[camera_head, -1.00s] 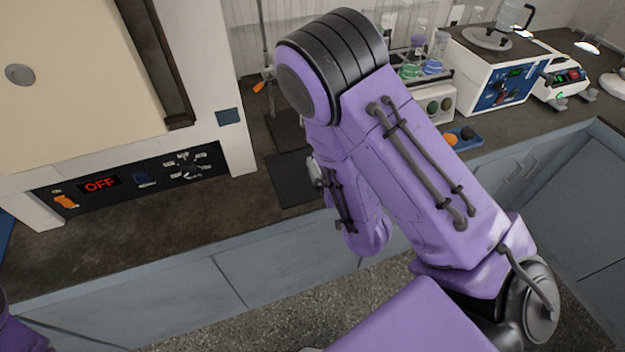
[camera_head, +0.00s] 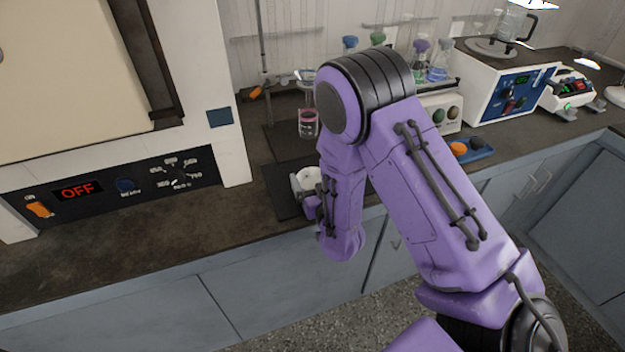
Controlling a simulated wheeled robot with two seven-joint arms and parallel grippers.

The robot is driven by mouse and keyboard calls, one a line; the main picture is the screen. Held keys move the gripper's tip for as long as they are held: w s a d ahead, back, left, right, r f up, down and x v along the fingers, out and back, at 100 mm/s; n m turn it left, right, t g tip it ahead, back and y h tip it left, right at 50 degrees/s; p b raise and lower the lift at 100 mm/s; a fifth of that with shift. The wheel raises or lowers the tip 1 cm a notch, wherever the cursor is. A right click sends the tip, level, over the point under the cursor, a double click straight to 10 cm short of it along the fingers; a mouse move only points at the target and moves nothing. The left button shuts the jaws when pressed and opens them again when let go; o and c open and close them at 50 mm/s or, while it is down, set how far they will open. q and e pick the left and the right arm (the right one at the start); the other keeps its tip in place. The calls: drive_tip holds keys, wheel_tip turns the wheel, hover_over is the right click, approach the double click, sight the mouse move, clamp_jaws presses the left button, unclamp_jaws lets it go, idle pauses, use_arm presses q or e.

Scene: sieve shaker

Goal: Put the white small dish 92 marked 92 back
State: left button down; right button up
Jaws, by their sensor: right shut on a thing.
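A small white dish (camera_head: 309,177) is partly visible just left of my right forearm. It is at my right gripper (camera_head: 302,188), over the dark mat (camera_head: 281,197) near the counter's front edge. My right gripper is shut on it and largely hidden by my purple arm. The number on the dish cannot be read, and I cannot tell whether the dish touches the mat. My left gripper is not in view.
A furnace with an OFF display (camera_head: 77,190) stands at left. A stand holds a vessel of pink liquid (camera_head: 308,124) behind the dish. Flasks (camera_head: 439,66), a blue tray (camera_head: 470,150) and a white-and-blue device (camera_head: 500,85) are at right. The counter (camera_head: 150,235) before the furnace is clear.

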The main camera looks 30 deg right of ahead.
drive_tip(key=o, duration=0.8)
drive_tip(key=shift+f, duration=0.1)
drive_tip(key=b+v, duration=0.2)
drive_tip(key=v, duration=0.5)
drive_tip(key=shift+a, duration=0.1)
drive_tip(key=s+p, duration=0.1)
drive_tip(key=r+p, duration=0.1)
drive_tip(key=shift+s+a+r+p, duration=0.2)
drive_tip(key=shift+s+a+p, duration=0.05)
drive_tip(key=shift+s+p, duration=0.15)
drive_tip(key=s+f+m+g, duration=0.1)
drive_tip(key=s+f+g, duration=0.3)
drive_tip(key=s+f, duration=0.3)
drive_tip(key=s+f+m+g+y+p, duration=0.1)
drive_tip(key=s+f+g, duration=0.4)
drive_tip(key=s+f, duration=0.2)
drive_tip(key=s+f+m+g+p, duration=0.1)
drive_tip(key=s+f+g, duration=0.3)
drive_tip(key=s+f, duration=0.4)
drive_tip(key=shift+d+f+m+g, duration=0.25)
drive_tip(key=shift+m+g, duration=0.05)
